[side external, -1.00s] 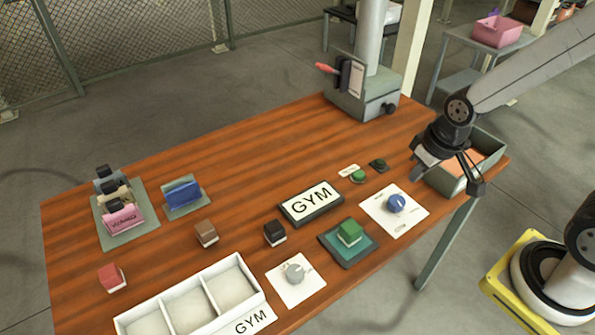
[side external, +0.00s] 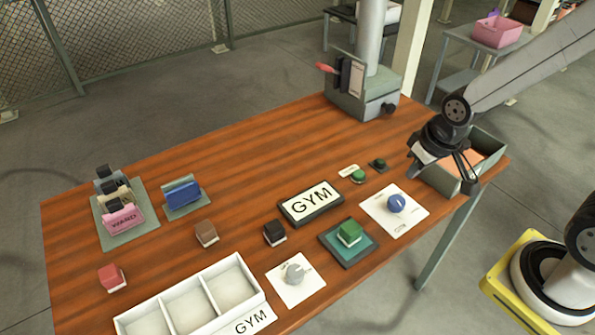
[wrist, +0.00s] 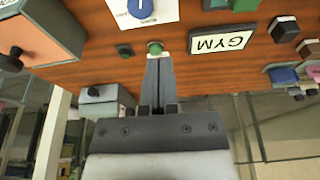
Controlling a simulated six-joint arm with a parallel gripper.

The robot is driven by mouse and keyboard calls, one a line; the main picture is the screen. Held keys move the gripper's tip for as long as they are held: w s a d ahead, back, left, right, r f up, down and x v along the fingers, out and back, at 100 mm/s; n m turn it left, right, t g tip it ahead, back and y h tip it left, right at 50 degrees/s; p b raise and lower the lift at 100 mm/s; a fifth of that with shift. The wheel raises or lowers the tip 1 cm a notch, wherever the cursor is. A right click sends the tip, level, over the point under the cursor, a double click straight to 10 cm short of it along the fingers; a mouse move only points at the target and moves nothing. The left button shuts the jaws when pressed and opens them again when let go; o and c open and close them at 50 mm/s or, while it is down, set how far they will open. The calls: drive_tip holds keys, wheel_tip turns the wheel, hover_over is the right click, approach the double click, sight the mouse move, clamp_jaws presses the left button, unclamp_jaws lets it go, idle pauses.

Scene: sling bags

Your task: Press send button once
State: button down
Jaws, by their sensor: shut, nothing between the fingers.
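A blue dial on a white plate (side external: 380,207), a GYM sign (side external: 311,202) and a green block on a teal pad (side external: 370,246) lie near the button. A grey bin (side external: 437,180) stands by my gripper. A press-like stand (side external: 345,100) rises behind.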

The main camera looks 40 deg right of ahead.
sight(361, 175)
drive_tip(key=w+d+f+m+t, duration=0.1)
drive_tip(key=w+m+t, duration=0.2)
drive_tip(key=w, duration=0.4)
drive_tip(key=w+d+f+m+t+y, duration=0.1)
drive_tip(key=w+d+f+m+t, duration=0.1)
drive_tip(key=w, duration=0.6)
drive_tip(key=shift+w+f+m+t, duration=0.3)
drive_tip(key=shift+m+t, duration=0.3)
drive_tip(key=shift+m, duration=0.6)
drive_tip(key=shift+f, duration=0.1)
drive_tip(key=shift+f, duration=4.3)
drive_tip(key=shift+f, duration=0.9)
drive_tip(key=shift+r, duration=0.9)
